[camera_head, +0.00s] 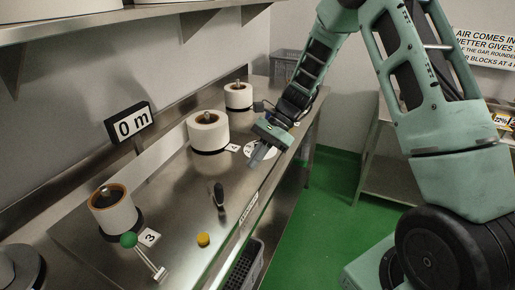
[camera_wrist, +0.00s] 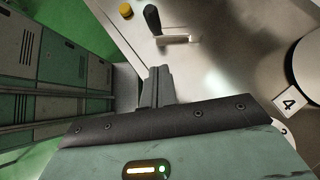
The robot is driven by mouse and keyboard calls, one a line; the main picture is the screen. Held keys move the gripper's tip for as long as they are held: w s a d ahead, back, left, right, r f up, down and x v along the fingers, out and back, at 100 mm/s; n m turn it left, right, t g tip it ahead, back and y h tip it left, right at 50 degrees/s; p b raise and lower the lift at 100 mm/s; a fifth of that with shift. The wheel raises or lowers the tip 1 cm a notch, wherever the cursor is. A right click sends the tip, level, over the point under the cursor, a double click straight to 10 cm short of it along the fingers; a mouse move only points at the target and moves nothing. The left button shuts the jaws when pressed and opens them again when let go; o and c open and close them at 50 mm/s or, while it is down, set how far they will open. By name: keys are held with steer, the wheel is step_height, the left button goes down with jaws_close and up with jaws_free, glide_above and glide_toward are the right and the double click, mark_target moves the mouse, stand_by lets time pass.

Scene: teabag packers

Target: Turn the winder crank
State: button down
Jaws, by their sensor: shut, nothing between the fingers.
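The crank has a black upright handle (camera_head: 219,194) and stands on the steel bench near its front edge. In the wrist view the black handle (camera_wrist: 152,18) rises from a metal crank arm (camera_wrist: 176,39). My gripper (camera_head: 256,157) is above the bench, farther along it than the crank, with its fingers pointing down. Its fingers (camera_wrist: 157,85) are together and empty in the wrist view. They are apart from the crank handle, which lies ahead of them there.
A yellow button (camera_head: 203,239) sits on the bench near the crank. A green-knobbed lever (camera_head: 129,240) stands beside a white roll (camera_head: 113,213). More white rolls (camera_head: 208,132) line the back. A display (camera_head: 130,122) reads "0 m". A grey crate (camera_head: 243,268) is below the front edge.

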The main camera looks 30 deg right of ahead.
mark_target(215, 186)
steer(key=p+x, duration=0.1)
steer(key=x, duration=0.4)
steer(key=shift+s+a+f, duration=0.1)
steer(key=shift+a, duration=0.1)
steer(key=shift+s+a+p, duration=0.15)
steer(key=shift+a+p, duration=0.6)
steer(key=shift+a, duration=1.2)
steer(key=shift+s, duration=0.1)
